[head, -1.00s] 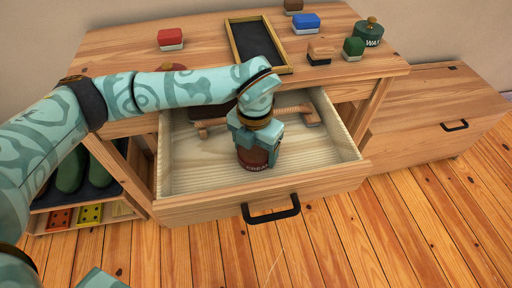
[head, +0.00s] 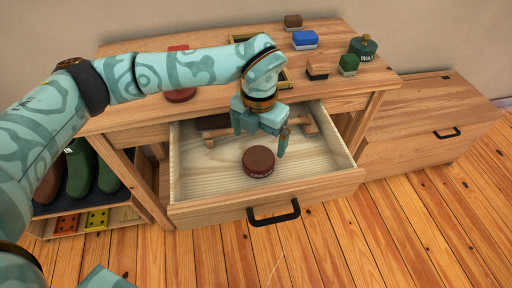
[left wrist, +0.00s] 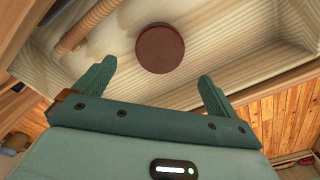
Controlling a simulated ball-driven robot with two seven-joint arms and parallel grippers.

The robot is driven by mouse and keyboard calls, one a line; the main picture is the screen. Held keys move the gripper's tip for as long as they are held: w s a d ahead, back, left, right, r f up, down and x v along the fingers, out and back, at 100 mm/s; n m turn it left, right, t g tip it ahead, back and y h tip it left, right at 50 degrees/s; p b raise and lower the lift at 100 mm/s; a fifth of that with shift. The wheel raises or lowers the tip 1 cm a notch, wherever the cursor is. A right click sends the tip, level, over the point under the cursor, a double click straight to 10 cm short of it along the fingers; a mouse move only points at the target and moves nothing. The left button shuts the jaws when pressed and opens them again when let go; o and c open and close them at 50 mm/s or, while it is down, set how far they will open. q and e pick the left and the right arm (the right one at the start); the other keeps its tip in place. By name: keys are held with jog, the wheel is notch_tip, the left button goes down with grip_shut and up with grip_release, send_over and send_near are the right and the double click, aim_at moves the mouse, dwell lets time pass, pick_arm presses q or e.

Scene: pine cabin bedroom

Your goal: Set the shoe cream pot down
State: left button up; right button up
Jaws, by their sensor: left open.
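The shoe cream pot (head: 258,162), a round tin with a brown-red lid and dark red side, stands upright on the floor of the open drawer (head: 210,185). In the left wrist view the pot (left wrist: 160,48) lies just beyond the fingertips, with nothing touching it. My left gripper (head: 260,138) is open and empty, above and behind the pot in the head view. Its two spread fingers (left wrist: 157,73) also show in the left wrist view. My right gripper is not in view.
A wooden rod-like item (head: 212,138) lies at the back of the drawer, partly hidden by my gripper. On the tabletop are a blue-topped block (head: 304,41), a green-topped block (head: 349,64) and a green wax pot (head: 363,48). The drawer's front area is clear.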

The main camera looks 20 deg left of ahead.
pick_arm(q)
notch_tip(320, 180, up, 4)
jog(key=shift+f+p, duration=0.1)
jog(key=shift+p, duration=0.45)
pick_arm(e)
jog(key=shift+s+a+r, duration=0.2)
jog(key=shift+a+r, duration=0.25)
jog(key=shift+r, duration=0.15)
